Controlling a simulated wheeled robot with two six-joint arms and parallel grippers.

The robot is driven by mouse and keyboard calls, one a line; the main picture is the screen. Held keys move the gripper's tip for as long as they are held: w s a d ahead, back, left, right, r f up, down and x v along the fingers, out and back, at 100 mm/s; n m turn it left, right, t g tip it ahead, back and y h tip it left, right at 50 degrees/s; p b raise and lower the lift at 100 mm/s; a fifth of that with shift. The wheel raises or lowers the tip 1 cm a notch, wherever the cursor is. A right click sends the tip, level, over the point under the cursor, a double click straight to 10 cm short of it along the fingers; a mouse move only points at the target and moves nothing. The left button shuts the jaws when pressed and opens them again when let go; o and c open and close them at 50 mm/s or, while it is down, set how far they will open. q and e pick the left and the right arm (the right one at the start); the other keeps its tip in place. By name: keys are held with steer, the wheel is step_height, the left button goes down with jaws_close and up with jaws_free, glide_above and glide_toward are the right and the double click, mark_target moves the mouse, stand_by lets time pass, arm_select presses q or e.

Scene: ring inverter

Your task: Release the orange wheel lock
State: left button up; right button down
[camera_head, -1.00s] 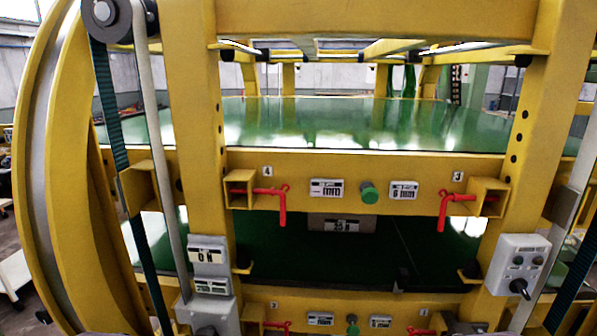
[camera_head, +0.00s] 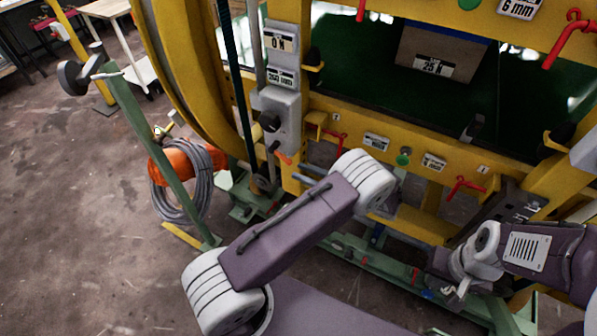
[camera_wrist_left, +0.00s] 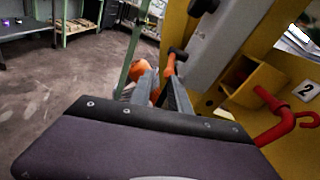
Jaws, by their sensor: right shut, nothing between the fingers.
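A small orange lever (camera_head: 283,158), which looks like the wheel lock, sits low on the yellow frame below the grey control box. In the left wrist view an orange-red lever with a black end (camera_wrist_left: 171,64) stands just beyond the fingertips. My left gripper (camera_head: 298,171) is close to the lever, partly hidden by my wrist. Contact with the lever cannot be told. My right gripper (camera_head: 455,290) is shut and empty, low at the right by the green base rail.
Red clamp handles (camera_head: 465,186) stick out of the yellow beam. A large yellow ring (camera_head: 185,90) rises behind. The floor at left is open.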

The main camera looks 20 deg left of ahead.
mark_target(289, 161)
arm_select(q)
steer(key=shift+m+t+y, duration=0.4)
steer(key=shift+t, duration=0.3)
steer(key=w+a, duration=0.1)
steer(key=a, duration=0.4)
steer(key=w+a+p, duration=0.1)
steer(key=a, duration=0.1)
steer(key=shift+w+a, duration=0.3)
